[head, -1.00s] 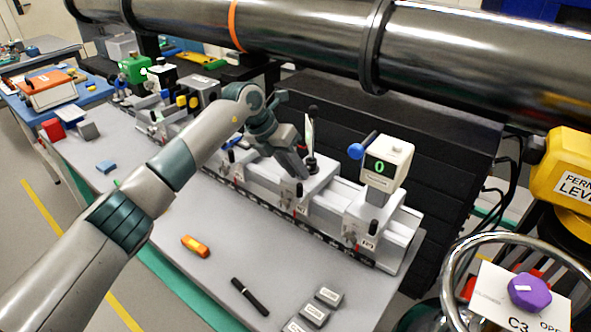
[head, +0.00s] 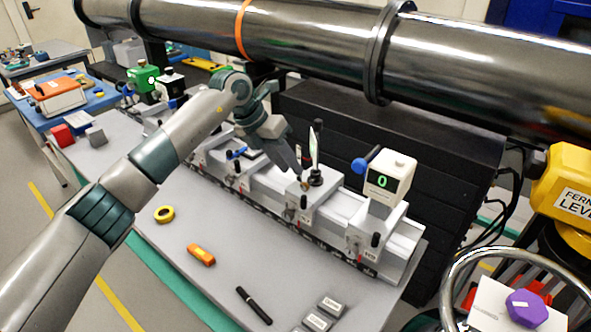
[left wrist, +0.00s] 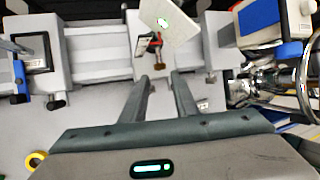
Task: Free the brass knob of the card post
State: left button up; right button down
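The card post (head: 315,177) is a dark post with an upright white card (head: 314,147), on a grey carrier of the rail. The card also shows at the top of the left wrist view (left wrist: 170,22). My right gripper is out of view.
A rail (head: 340,207) carries other carriers, including a white box reading 0 (head: 390,175) to the right. A large dark pipe (head: 300,45) crosses above and behind. Yellow tape (head: 164,214), an orange object (head: 201,255) and a black pen (head: 254,305) lie on the otherwise largely clear front table.

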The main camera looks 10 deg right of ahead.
pick_arm(q)
jog(key=p+v, duration=0.2)
jog(key=v, duration=0.8)
jog(key=shift+r, duration=0.2)
